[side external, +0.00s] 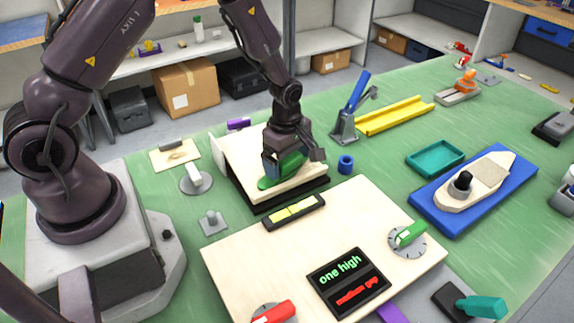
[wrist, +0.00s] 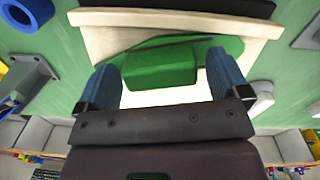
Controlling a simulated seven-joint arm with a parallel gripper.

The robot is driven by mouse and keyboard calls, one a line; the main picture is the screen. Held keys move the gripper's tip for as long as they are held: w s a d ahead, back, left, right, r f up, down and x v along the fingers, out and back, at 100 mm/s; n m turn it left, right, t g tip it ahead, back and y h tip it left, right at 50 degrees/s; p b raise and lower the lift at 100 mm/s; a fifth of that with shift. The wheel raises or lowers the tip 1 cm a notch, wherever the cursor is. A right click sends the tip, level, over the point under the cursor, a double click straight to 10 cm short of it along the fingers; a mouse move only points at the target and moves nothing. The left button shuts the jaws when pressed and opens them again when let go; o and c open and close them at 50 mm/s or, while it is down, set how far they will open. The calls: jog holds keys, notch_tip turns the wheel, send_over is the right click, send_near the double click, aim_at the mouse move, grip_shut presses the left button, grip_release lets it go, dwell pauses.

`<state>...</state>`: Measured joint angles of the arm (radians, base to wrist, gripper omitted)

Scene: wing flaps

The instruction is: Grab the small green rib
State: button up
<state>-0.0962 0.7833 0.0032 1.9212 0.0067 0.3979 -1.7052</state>
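The green rib (side external: 267,184) lies on the sloped, light wooden wing stand near the centre of the side view. It has a flat, rounded green base and a raised green block, which shows in the wrist view (wrist: 160,67). My gripper (side external: 287,165) is low over it, with blue fingers. In the wrist view my gripper (wrist: 162,62) has one finger on each side of the raised block, with a narrow gap visible at least on the right. The fingers look open. Contact with the block cannot be told, and the side view hides part of the rib behind the gripper.
The wooden stand (side external: 240,160) has a dark front base. A black tray with yellow pieces (side external: 293,211) sits just in front. A blue ring (side external: 345,164) stands to the right. A wooden panel with a display (side external: 348,283) lies in front.

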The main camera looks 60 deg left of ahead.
jog(key=c, duration=0.8)
jog(key=shift+r, duration=0.1)
